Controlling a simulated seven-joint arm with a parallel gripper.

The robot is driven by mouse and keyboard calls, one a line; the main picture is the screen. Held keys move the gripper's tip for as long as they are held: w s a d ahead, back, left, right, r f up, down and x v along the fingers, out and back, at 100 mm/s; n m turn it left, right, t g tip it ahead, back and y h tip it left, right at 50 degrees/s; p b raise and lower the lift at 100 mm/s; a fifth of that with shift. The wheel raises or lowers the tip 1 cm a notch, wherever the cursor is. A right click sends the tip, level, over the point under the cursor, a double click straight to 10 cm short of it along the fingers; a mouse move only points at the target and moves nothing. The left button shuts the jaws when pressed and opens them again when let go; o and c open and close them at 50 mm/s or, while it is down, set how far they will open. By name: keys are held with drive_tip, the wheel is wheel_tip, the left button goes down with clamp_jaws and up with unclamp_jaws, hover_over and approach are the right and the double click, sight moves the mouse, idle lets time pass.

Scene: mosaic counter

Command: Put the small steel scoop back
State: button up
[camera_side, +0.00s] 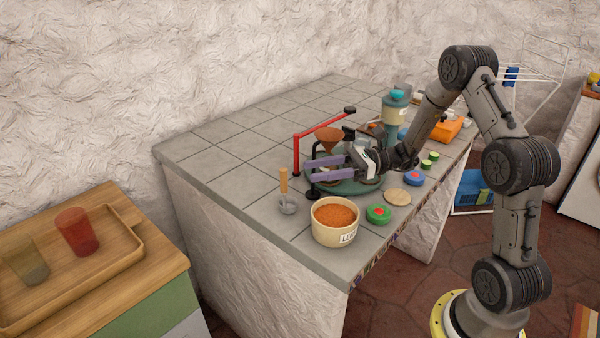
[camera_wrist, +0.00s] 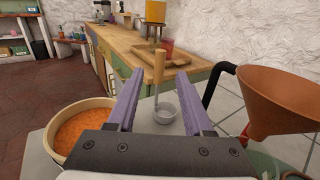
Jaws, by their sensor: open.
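The small steel scoop (camera_side: 288,208) stands upright on the tiled counter, its bowl down and its wooden handle (camera_side: 283,181) pointing up. In the wrist view the scoop's bowl (camera_wrist: 166,113) and handle show in the gap between my fingers. My gripper (camera_side: 312,177) is open and empty, with its purple fingers level and pointing at the scoop. In the side view the scoop is a little beyond the fingertips, not touching them.
A copper funnel (camera_side: 328,140) and a red stand (camera_side: 297,155) are close beside my gripper. A green-and-red round item (camera_side: 378,214) and a wooden disc (camera_side: 398,197) lie near the front edge. The counter's left and back tiles are clear. A wooden tray (camera_side: 128,242) holds two cups.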

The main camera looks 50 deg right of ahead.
drive_tip(key=s+a+r+n+g+h, duration=0.25)
drive_tip(key=s+a+n+g, duration=0.25)
drive_tip(key=s+n, duration=0.25)
drive_tip(key=s+a+r+n+g+h, duration=0.2)
drive_tip(key=s+a+n+g+h, duration=0.3)
drive_tip(key=s, duration=0.4)
drive_tip(key=s+d+r+n+t+h, duration=0.2)
drive_tip(key=s+d+n+t+h, duration=0.3)
drive_tip(key=n, duration=0.7)
drive_tip(key=s+h, duration=0.2)
drive_tip(key=s, duration=0.2)
drive_tip(key=shift+d+r+t, duration=0.4)
